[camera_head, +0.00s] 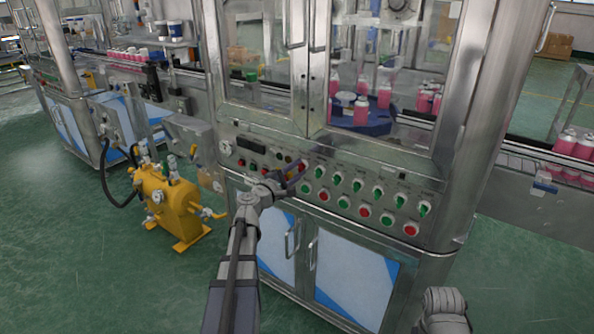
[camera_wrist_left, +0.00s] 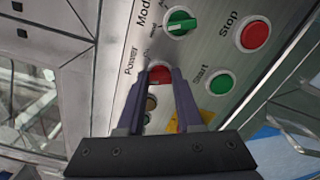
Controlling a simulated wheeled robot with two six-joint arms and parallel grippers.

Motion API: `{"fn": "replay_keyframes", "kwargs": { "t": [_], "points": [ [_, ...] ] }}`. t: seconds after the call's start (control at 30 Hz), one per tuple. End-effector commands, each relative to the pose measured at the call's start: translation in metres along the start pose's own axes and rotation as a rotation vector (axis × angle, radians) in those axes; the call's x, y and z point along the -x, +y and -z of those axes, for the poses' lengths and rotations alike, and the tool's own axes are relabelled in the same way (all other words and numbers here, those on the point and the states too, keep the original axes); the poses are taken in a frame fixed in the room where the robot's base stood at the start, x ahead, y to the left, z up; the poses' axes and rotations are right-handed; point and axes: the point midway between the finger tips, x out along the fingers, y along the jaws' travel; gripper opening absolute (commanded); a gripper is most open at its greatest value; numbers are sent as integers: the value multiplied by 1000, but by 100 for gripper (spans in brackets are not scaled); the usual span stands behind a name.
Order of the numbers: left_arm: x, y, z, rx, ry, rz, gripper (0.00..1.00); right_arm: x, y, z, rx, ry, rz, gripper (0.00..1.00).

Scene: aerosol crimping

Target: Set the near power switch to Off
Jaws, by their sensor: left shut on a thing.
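The near power switch is a red knob (camera_wrist_left: 160,74) under the "Power" label on the steel panel, with "On" lettering beside it in the left wrist view. In the head view the red knob (camera_head: 303,164) is at the left of the row of selector knobs. My left gripper (camera_head: 296,176) reaches up to it from below. In the left wrist view the fingers of my left gripper (camera_wrist_left: 163,82) are shut on the red knob, one on each side, hiding part of it. The exact angle of the knob is hard to read. My right gripper is not in view.
A green "Mode" knob (camera_wrist_left: 180,22), a red Stop button (camera_wrist_left: 254,35) and a green Start button (camera_wrist_left: 220,83) are close by. The control panel (camera_head: 370,165) carries several more knobs and buttons. A yellow pump (camera_head: 170,205) stands on the floor at left.

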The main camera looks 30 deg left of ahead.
Motion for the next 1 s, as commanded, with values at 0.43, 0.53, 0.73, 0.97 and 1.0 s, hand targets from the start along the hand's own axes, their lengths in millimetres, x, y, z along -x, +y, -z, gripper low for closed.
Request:
{"fn": "replay_keyframes", "kwargs": {
  "t": [0.43,0.53,0.73,0.97,1.0],
  "points": [
    [1,0,0,108,1,1,0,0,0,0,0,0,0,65],
    [1,0,0,112,1,1,0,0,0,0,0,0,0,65],
    [1,0,0,113,0,1,0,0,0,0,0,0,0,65],
    [0,0,0,112,0,1,51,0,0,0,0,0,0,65],
    [0,0,0,112,0,1,55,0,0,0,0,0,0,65]
  ]
}}
